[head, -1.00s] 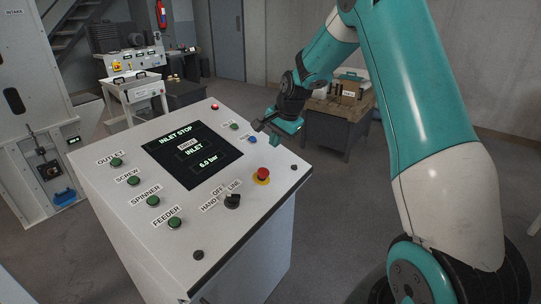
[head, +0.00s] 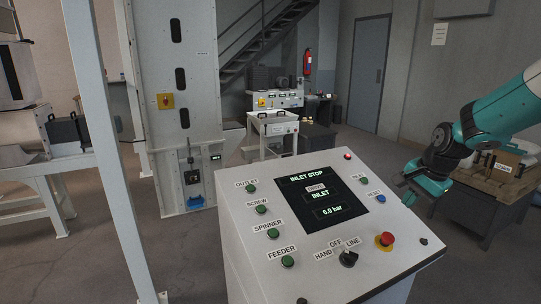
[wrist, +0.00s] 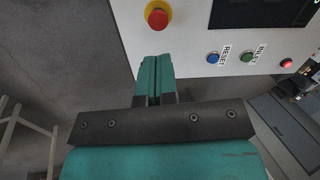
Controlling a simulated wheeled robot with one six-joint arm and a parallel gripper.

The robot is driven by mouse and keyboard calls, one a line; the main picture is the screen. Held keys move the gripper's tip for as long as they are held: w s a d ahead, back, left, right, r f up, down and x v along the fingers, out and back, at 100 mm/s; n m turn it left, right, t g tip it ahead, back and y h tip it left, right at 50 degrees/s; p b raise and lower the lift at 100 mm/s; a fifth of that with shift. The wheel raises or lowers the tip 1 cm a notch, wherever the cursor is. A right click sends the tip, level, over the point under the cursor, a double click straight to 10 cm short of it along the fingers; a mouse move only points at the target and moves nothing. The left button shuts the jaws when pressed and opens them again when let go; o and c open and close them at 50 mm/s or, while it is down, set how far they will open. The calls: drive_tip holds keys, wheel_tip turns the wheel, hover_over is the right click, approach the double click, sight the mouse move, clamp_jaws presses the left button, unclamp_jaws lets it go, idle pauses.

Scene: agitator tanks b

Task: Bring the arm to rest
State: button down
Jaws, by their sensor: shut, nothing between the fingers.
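My gripper (head: 413,196) is beside the right edge of the white control console (head: 235,225) in the head view. In the wrist view my gripper (wrist: 154,75) has its teal fingers together, with nothing between them. The fingers point toward the console's edge, near the red emergency button (wrist: 157,16) and the blue RESET button (wrist: 212,58). I cannot tell whether they touch the console. The console screen (head: 322,198) reads INLET STOP, INLET and 6.0 bar. A red lamp (head: 347,156) is lit at its top. The selector knob (head: 348,259) sits below the screen.
A white post (head: 100,130) rises at the left, beside a tall white cabinet (head: 172,80). A small white cart (head: 272,128) stands behind the console. Grey floor is open between them.

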drive_tip(key=s+a+r+n+y, duration=0.1)
drive_tip(key=s+a+r+n, duration=0.15)
drive_tip(key=a, duration=0.25)
drive_tip(key=s+a+r+n, duration=0.2)
drive_tip(key=s+a+n, duration=0.1)
drive_tip(key=a, duration=0.2)
drive_tip(key=s+a+r+n+g, duration=0.1)
drive_tip(key=s+a+n, duration=0.6)
drive_tip(key=s, duration=0.6)
drive_tip(key=s+a+r+n+g+y, duration=0.1)
drive_tip(key=s+a+r+n+g, duration=0.1)
drive_tip(key=s+a+n, duration=0.5)
drive_tip(key=s+a, duration=0.1)
drive_tip(key=s, duration=0.5)
drive_tip(key=shift+y, duration=0.3)
